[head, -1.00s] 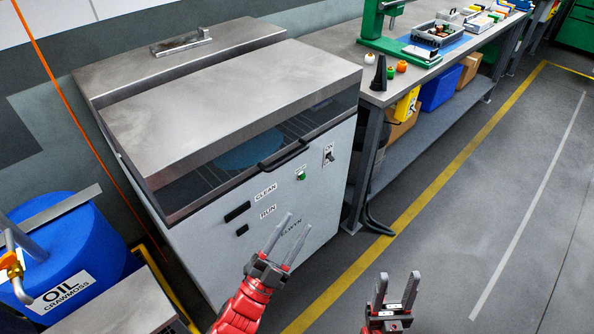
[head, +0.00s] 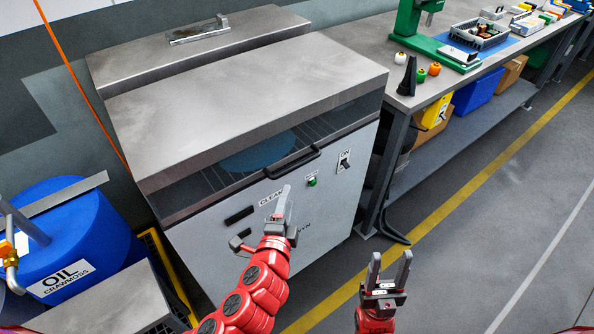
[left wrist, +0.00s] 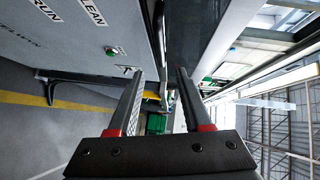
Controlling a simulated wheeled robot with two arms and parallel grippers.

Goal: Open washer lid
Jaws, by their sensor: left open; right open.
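The washer is a white-grey cabinet (head: 215,262) with a brushed metal lid (head: 250,95). The lid is shut, and its dark window strip (head: 345,122) shows a blue round thing inside. A black bar handle (head: 292,163) sits on the front at the lid's lower edge. My left gripper (head: 287,192) is open and empty, in front of the panel, below the handle in the head view. In the left wrist view my left gripper (left wrist: 156,70) has its fingers apart, with the washer front panel (left wrist: 90,35) at left. My right gripper (head: 390,258) is open and empty, right of the washer.
The panel has a green button (head: 311,182) and a switch (head: 345,164). A blue oil drum (head: 85,235) and a metal-topped stand (head: 100,305) are at left. A workbench (head: 345,30) with a green machine (head: 440,50) stands at right. Floor to the right is clear.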

